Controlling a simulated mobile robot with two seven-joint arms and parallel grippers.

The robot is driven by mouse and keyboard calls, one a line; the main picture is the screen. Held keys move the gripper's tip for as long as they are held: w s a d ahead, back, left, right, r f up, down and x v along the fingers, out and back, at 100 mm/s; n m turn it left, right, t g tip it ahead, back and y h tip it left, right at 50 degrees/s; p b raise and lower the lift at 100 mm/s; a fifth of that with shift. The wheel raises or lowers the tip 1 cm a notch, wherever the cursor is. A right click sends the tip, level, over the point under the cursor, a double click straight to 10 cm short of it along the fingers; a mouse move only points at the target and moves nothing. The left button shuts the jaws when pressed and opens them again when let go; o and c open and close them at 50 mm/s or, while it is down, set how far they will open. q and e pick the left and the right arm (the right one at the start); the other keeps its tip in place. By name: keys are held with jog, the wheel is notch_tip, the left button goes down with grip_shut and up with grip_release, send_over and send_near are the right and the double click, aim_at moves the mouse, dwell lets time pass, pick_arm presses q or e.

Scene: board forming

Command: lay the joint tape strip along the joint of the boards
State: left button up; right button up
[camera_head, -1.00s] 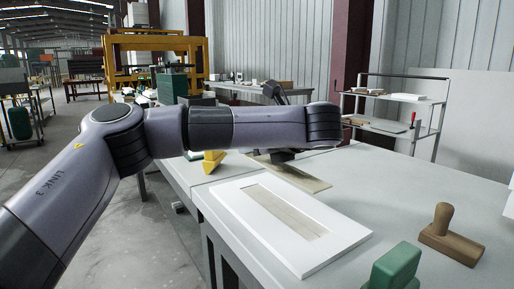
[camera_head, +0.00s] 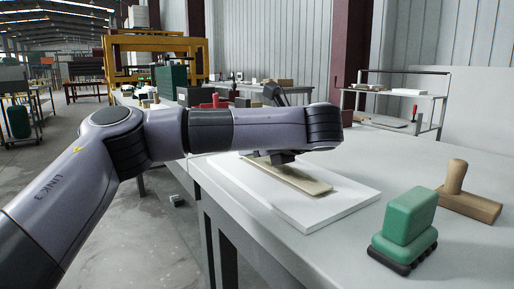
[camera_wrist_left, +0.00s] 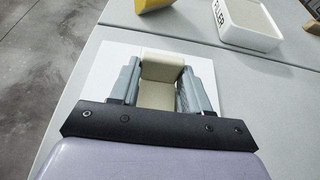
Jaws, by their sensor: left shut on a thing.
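The joint tape strip (camera_head: 292,177) is a long, flat beige piece. My left gripper (camera_head: 275,157) is shut on it near its far end, and its fingers (camera_wrist_left: 160,88) flank the strip (camera_wrist_left: 162,68) in the left wrist view. The strip is over the white boards (camera_head: 340,202), roughly lengthwise along them. I cannot tell whether it touches them. The boards (camera_wrist_left: 105,75) also show under the fingers in the left wrist view. The strip and my arm hide the joint. My right gripper is not in view.
A green block tool with a dark base (camera_head: 405,230) and a wooden-handled tool (camera_head: 468,192) stand right of the boards. In the left wrist view, a white filler box (camera_wrist_left: 248,25) and a yellow object (camera_wrist_left: 152,5) lie beyond them. The table (camera_head: 400,165) is clear behind the tools.

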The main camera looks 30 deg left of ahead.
pick_arm(q)
jog(key=shift+f+b, duration=0.35)
dwell(0.4)
jog(key=o, duration=1.4)
jog(key=p+v, duration=0.1)
jog(key=v, duration=0.5)
jog(key=shift+d+r, duration=0.1)
jog(key=shift+d, duration=0.05)
jog(key=shift+s+d+r, duration=0.1)
jog(key=shift+s+d, duration=0.1)
jog(key=shift+d, duration=0.15)
